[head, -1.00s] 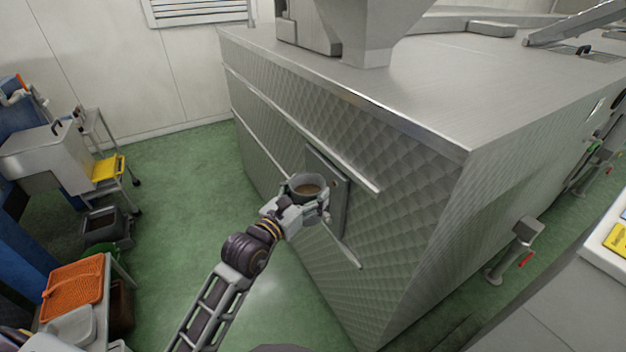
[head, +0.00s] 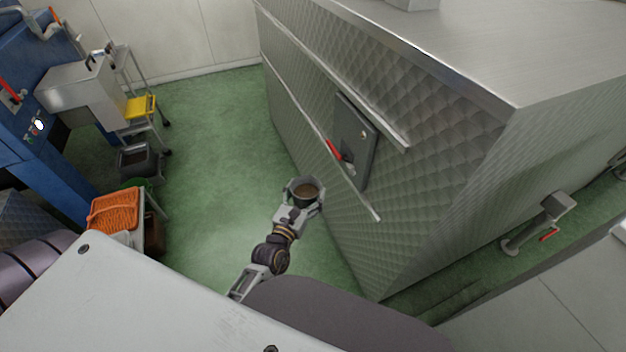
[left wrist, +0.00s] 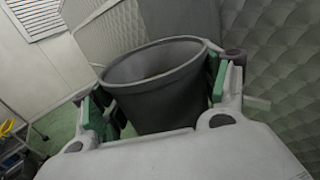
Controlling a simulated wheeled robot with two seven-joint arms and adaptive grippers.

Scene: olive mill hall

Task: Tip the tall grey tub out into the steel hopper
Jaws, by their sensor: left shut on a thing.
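The tall grey tub (head: 304,204) is in my left gripper (head: 303,194), in the middle of the head view. It is roughly upright, with brown contents showing inside its rim. In the left wrist view the tub (left wrist: 160,90) sits between the green-padded fingers, which are shut on its sides. A steel, box-shaped hopper (head: 85,88) stands at the upper left of the head view beside a blue machine, well apart from the tub. Its inside cannot be seen. My right gripper is not in view.
A large quilted steel machine (head: 440,150) fills the right, with a red-handled panel (head: 355,140) near the tub. A yellow step (head: 140,107), a dark bin (head: 140,160) and an orange basket (head: 115,210) stand at left. Green floor (head: 215,150) between is clear.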

